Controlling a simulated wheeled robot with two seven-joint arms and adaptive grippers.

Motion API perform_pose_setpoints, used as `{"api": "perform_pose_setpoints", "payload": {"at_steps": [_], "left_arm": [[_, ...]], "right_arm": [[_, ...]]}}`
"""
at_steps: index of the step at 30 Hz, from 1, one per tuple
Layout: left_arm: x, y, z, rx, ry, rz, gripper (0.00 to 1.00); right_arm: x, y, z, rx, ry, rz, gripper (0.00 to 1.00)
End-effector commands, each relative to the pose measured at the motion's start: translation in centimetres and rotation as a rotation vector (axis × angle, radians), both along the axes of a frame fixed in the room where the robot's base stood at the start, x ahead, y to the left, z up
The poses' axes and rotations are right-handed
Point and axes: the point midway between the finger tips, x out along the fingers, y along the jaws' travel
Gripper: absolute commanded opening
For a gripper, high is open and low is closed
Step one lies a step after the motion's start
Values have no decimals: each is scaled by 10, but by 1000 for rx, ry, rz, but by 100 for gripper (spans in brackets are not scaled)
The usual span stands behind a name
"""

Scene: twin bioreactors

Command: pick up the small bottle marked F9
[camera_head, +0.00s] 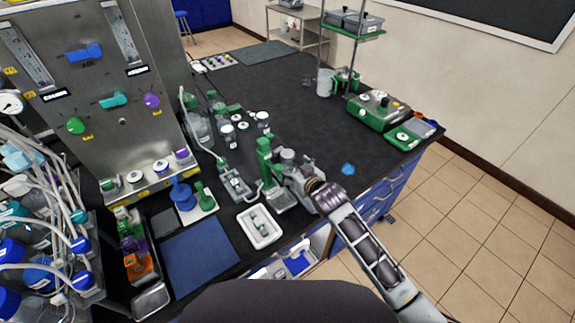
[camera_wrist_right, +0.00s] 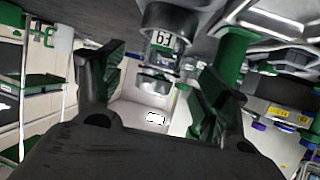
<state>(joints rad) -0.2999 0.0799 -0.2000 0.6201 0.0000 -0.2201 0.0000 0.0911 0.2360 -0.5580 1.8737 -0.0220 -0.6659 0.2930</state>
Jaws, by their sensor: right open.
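The small bottle marked F9 (camera_wrist_right: 165,38) shows in the right wrist view, at the top between my fingers. Its label appears upside down there. My right gripper (camera_wrist_right: 160,72) is open, one finger on each side of the bottle's line. The bottle appears just beyond the fingertips, and I cannot tell whether either finger touches it. In the head view my right gripper (camera_head: 298,176) is at the bench's front part, beside a tall green column. The fingers and nearby items crowd together there, so the F9 mark cannot be read. My left gripper is not in view.
The green column (camera_head: 265,158) stands close to the right gripper and also shows in the right wrist view (camera_wrist_right: 236,45). A white tray (camera_head: 260,227) lies near the front edge. Several small bottles stand farther back.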

Motion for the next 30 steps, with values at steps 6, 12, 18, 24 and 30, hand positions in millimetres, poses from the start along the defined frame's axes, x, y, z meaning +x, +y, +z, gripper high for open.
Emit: {"api": "perform_pose_setpoints", "payload": {"at_steps": [6,12,18,24,30], "left_arm": [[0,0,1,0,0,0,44],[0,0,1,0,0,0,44],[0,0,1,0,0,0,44],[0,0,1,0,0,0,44],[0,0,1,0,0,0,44]], "right_arm": [[16,7,-6,0,-2,0,74],[29,13,-12,0,-1,0,74],[38,17,-16,0,-1,0,74],[39,18,-17,0,-1,0,74],[39,18,-17,0,-1,0,74]]}}
